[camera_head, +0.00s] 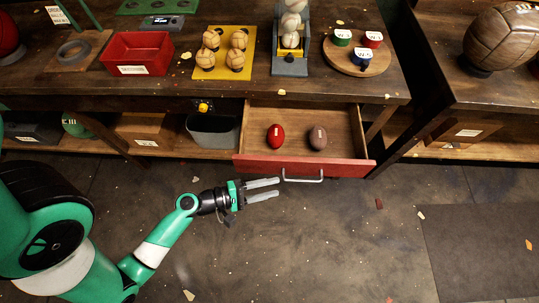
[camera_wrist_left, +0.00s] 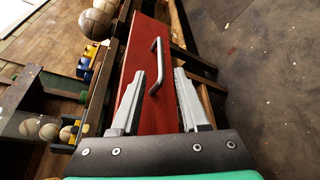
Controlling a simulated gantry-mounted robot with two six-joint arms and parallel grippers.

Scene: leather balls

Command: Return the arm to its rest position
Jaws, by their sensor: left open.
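My left arm comes in from the left in the head view, and its gripper (camera_head: 263,189) is open and empty in front of the open drawer. The drawer's red front (camera_head: 260,166) has a metal handle (camera_head: 303,176), which lies just to the right of the fingertips and apart from them. In the left wrist view the open fingers (camera_wrist_left: 160,98) point toward the red drawer front (camera_wrist_left: 140,65), and the handle (camera_wrist_left: 156,62) shows ahead of them, not held. My right gripper is not in view.
The open drawer holds a red ball (camera_head: 275,135) and a brown ball (camera_head: 318,137). The bench above carries a red bin (camera_head: 138,52), a yellow tray (camera_head: 217,73) of tan balls and a round wooden board (camera_head: 357,62) with cups.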

